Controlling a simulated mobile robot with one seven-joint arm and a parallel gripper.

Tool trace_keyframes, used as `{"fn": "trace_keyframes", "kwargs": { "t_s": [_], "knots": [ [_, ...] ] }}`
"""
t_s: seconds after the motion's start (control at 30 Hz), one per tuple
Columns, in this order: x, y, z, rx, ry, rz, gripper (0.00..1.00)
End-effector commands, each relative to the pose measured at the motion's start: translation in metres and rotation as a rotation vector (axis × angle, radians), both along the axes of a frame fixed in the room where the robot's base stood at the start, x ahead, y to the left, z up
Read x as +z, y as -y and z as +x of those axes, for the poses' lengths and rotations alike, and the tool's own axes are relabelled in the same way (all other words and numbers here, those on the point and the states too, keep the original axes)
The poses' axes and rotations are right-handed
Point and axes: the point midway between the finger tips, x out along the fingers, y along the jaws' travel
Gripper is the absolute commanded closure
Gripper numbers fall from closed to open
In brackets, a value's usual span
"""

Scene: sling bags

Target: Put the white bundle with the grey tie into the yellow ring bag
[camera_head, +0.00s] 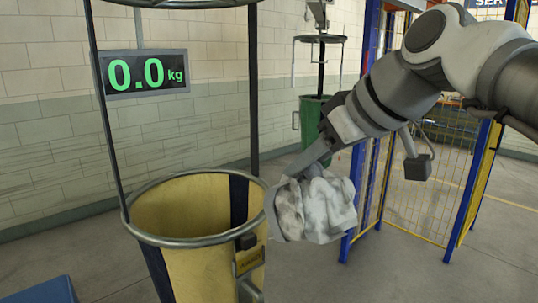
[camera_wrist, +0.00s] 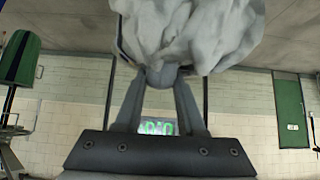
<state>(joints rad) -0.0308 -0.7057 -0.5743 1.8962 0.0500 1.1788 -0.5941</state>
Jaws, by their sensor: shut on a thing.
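The white bundle (camera_head: 316,208) is crumpled and hangs from my gripper (camera_head: 318,163). In the wrist view the bundle (camera_wrist: 190,32) fills the top middle, and both fingers of my gripper (camera_wrist: 163,78) close on its grey tied neck. The yellow ring bag (camera_head: 190,205) stands open under a metal ring rim at the lower left of the head view. Its visible inside looks empty, though its bottom is hidden. The bundle appears just right of the bag's rim, at about rim height, and overlaps the rim's right edge in the picture. I cannot tell whether they touch.
Upright posts (camera_head: 108,130) rise from the ring to an upper hoop. A wall display (camera_head: 143,73) reads 0.0 kg. A green ring bag (camera_head: 312,118) stands farther back. A blue and yellow mesh fence (camera_head: 420,195) is at right. A blue object (camera_head: 45,291) lies lower left.

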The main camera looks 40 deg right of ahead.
Motion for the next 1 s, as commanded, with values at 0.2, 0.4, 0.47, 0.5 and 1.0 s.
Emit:
{"fn": "trace_keyframes", "kwargs": {
  "t_s": [0.2, 0.4, 0.47, 0.5, 1.0],
  "knots": [
    [0.002, 0.0, 0.01, 0.001, -0.001, -0.001, 1.0],
    [0.002, -0.001, 0.035, 0.001, -0.002, 0.0, 1.0],
    [0.002, -0.002, 0.044, 0.001, -0.002, 0.0, 1.0],
    [0.002, -0.002, 0.05, 0.001, -0.001, 0.0, 1.0],
    [0.003, -0.004, 0.121, 0.001, -0.001, 0.0, 1.0]
  ]
}}
